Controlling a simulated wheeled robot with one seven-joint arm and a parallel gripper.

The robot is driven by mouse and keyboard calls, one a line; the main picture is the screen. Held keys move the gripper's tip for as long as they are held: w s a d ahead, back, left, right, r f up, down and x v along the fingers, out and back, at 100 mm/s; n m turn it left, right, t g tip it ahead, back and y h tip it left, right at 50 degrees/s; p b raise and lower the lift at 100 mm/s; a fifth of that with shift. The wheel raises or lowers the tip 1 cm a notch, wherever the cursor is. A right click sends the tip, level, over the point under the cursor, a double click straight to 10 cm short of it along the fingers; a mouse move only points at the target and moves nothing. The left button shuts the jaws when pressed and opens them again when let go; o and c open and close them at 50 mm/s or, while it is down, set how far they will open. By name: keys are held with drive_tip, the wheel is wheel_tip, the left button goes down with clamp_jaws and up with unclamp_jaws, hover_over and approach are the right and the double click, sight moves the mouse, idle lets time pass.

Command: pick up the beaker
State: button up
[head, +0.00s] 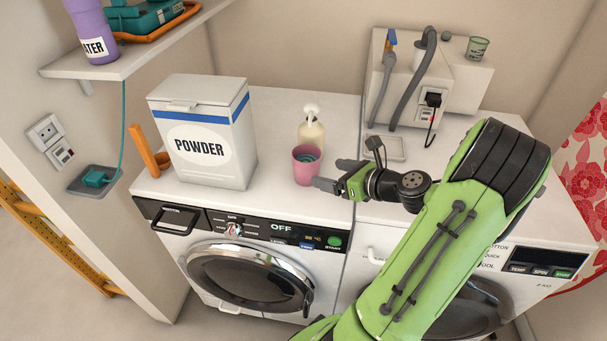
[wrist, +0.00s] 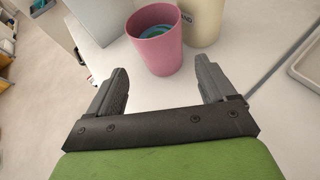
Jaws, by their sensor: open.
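A pink, open-topped beaker (head: 305,170) stands upright on the white machine top, with something teal and blue inside it. In the wrist view the pink beaker (wrist: 156,54) is at the top middle, just beyond the fingertips. My gripper (head: 336,174) is close to its right side in the head view, fingers pointing towards it. In the wrist view my gripper (wrist: 162,78) is open and empty, one finger towards each side of the beaker. The fingers are not closed on it; I cannot tell whether either one touches it.
A pump bottle (head: 312,132) stands right behind the beaker. A white powder box (head: 203,160) is to the left. A grey tray (head: 384,149) and a hose unit (head: 415,80) are behind right.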

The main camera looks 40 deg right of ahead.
sight(317, 170)
drive_tip(key=b+x, duration=0.3)
drive_tip(key=x, duration=0.5)
drive_tip(key=c, duration=0.9)
